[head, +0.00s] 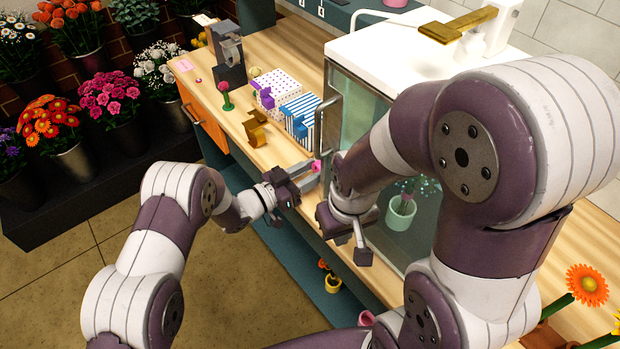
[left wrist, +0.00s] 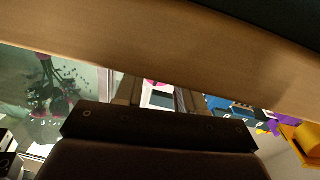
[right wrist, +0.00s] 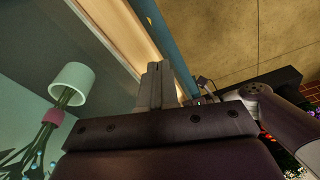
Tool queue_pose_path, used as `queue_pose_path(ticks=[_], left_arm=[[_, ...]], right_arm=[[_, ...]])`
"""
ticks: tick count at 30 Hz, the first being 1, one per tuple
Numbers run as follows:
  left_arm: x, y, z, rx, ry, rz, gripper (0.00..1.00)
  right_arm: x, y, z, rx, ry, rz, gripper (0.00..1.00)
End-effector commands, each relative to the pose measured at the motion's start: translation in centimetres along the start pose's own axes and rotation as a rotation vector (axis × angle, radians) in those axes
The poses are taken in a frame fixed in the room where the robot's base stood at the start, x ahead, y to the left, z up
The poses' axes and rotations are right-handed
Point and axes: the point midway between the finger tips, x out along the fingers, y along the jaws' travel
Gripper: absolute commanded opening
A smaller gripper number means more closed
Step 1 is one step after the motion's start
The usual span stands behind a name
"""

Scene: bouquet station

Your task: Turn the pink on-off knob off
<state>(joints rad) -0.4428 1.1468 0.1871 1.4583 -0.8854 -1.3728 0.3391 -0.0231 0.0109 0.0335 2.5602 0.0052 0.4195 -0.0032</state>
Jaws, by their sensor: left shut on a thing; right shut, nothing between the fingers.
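The pink knob (head: 316,166) shows at the lower left corner of the glass-fronted cabinet, at the tips of my left gripper (head: 308,175). In the left wrist view a bit of pink (left wrist: 152,83) shows between the fingers, which are a little apart; most of it is hidden. My left gripper is shut on the knob. The knob's turn angle and any on-off mark are too small to tell. My right gripper (head: 361,245) is shut and empty, in front of the cabinet. Its closed fingers (right wrist: 156,85) show in the right wrist view.
The glass cabinet (head: 352,107) has a metal door handle (head: 321,122) above my left gripper. A pale green pot (head: 402,213) with a plant stands behind the glass. Wrapped boxes (head: 300,112) and a gold tape-like piece (head: 255,128) sit on the wooden counter (head: 290,150).

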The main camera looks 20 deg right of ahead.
Motion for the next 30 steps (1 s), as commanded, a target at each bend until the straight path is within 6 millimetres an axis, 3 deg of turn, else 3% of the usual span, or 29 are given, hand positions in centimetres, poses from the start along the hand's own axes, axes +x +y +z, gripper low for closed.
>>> queue_pose_path(ticks=[4, 11, 12, 13, 23, 26, 30], left_arm=[[0.0, 0.0, 0.1, -0.1, 0.006, -0.001, 0.08], [0.0, 0.0, 0.0, -0.106, 0.006, -0.002, 0.08], [0.0, 0.0, 0.0, -0.106, 0.005, -0.002, 0.45], [0.0, 0.0, 0.0, -0.105, 0.006, -0.002, 0.49], [-0.5, -0.1, 0.1, -0.103, 0.006, -0.004, 0.49], [-2.2, -0.1, 0.2, -0.104, 0.005, -0.005, 0.49], [-6.2, -0.1, 0.3, -0.105, 0.005, -0.008, 0.49]], right_arm=[[0.7, 0.0, 0.1, 0.0, 0.001, 0.0, 0.0], [0.5, 0.0, 0.0, 0.0, 0.001, 0.0, 0.0], [0.5, 0.0, 0.0, 0.0, 0.001, 0.0, 0.0], [0.5, 0.0, 0.0, 0.0, 0.001, 0.0, 0.0], [0.7, 0.0, 0.1, 0.0, 0.001, 0.0, 0.0], [1.1, 0.0, 0.1, 0.0, 0.001, 0.0, 0.0], [1.8, 0.0, 0.2, 0.0, 0.001, 0.0, 0.0]])
